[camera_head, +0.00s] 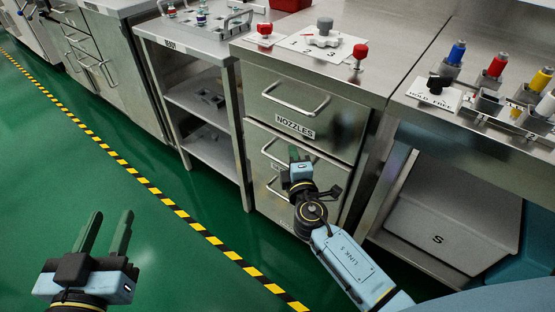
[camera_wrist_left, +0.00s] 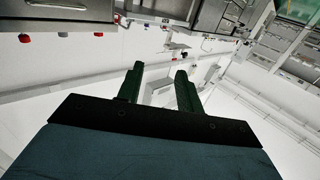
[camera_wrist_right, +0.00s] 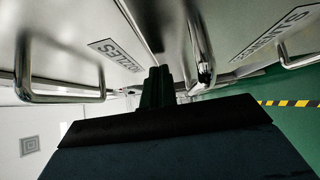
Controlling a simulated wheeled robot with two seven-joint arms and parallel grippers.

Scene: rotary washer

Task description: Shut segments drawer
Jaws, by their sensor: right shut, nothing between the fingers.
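The segments drawer (camera_head: 259,138) is the middle drawer of the steel cabinet, below the NOZZLES drawer (camera_head: 315,115). Its top edge shows as a light line and seems to stand out slightly; I cannot tell how far. In the right wrist view its SEGMENTS label (camera_wrist_right: 275,34) and bar handle (camera_wrist_right: 200,50) show. My right gripper (camera_head: 293,154) is shut and empty, in front of this drawer, partly hiding its handle and label. In the right wrist view its fingertips (camera_wrist_right: 157,72) lie beside that handle; contact is unclear. My left gripper (camera_head: 106,232) is open and empty over the floor.
A lower drawer handle (camera_head: 274,188) shows below. Red knobs (camera_head: 360,51) stand on the cabinet top. An open shelf unit (camera_head: 193,100) is to the left; a bench with a grey bin (camera_head: 450,220) is to the right. The green floor (camera_head: 60,160) is clear.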

